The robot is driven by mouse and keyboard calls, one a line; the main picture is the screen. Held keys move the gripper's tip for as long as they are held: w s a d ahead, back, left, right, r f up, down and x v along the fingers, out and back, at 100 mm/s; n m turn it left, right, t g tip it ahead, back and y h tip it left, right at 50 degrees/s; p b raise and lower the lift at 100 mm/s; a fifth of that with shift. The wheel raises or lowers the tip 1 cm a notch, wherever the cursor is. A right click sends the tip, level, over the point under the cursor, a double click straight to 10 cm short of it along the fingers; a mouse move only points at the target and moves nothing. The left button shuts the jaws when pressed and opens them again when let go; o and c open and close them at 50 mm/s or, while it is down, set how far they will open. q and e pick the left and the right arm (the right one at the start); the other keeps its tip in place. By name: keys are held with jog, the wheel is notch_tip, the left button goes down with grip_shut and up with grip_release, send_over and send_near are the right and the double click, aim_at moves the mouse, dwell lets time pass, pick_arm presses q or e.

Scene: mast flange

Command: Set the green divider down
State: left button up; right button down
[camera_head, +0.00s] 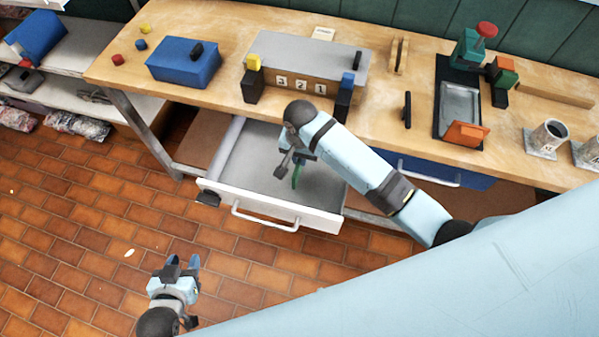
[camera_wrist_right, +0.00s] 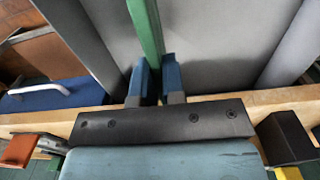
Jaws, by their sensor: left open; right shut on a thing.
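The green divider (camera_head: 297,178) is a thin green bar in the open drawer (camera_head: 238,165), partly hidden by my right arm in the head view. My right gripper (camera_head: 300,154) is over the drawer and shut on the divider. In the right wrist view the divider (camera_wrist_right: 146,28) runs up from between the two blue fingers (camera_wrist_right: 158,85), with the grey drawer floor (camera_wrist_right: 215,45) behind it. Whether the divider touches the floor cannot be told. My left gripper (camera_head: 184,263) is open and empty, above the tiled floor in front of the bench.
The drawer front (camera_head: 270,207) has a white handle (camera_head: 264,221). The wooden bench (camera_head: 225,98) above bears a blue box (camera_head: 183,62), a grey-topped stand with number tags (camera_head: 300,83) and a black tray (camera_head: 460,105). A blue drawer (camera_head: 440,174) is at the right.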

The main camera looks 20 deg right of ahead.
notch_tip(320, 180, down, 8)
jog(key=shift+r, duration=0.25)
jog(key=shift+f, duration=1.9)
jog(key=c, duration=1.2)
grip_release()
jog(key=shift+f, duration=0.1)
